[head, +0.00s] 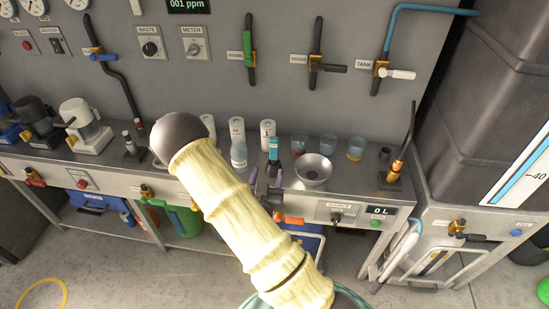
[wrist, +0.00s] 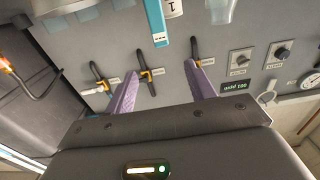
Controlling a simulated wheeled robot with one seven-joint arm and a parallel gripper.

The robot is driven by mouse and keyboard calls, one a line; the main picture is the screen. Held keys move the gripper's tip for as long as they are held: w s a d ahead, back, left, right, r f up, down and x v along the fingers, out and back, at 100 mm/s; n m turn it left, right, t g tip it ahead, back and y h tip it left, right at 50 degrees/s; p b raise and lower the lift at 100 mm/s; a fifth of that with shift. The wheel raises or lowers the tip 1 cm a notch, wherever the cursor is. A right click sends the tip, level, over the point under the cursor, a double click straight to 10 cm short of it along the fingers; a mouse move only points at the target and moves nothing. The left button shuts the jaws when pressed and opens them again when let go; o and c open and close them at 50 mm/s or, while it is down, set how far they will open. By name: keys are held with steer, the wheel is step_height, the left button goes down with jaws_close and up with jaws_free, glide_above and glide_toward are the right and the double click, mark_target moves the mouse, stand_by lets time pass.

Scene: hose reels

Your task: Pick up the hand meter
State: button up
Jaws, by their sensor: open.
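The hand meter (head: 273,145) looks like a slim blue device with a dark top. It stands upright on the bench just behind my gripper (head: 267,181); its lower end is partly hidden. In the wrist view, which is upside down, the blue meter (wrist: 157,20) reaches in from the top edge. It lines up with the space between the purple fingers of my gripper (wrist: 164,72), beyond their tips. The fingers are apart with nothing between them, and I see no contact with the meter.
White bottles (head: 238,145) stand close left of the meter. A metal bowl (head: 313,168) sits close on its right, with blue cups (head: 328,143) behind. The grey wall panel (head: 280,90) carries valve handles and knobs. A white jug (head: 85,125) stands farther left.

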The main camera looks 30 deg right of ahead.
mark_target(274, 145)
steer(key=x, duration=1.2)
steer(key=shift+w, duration=0.1)
steer(key=shift+f+p+x, duration=0.2)
steer(key=shift+p+x, duration=0.05)
steer(key=shift+x, duration=1.1)
steer(key=shift+f+p+x, duration=0.2)
steer(key=shift+x, duration=1.1)
steer(key=shift+c, duration=0.4)
jaws_close()
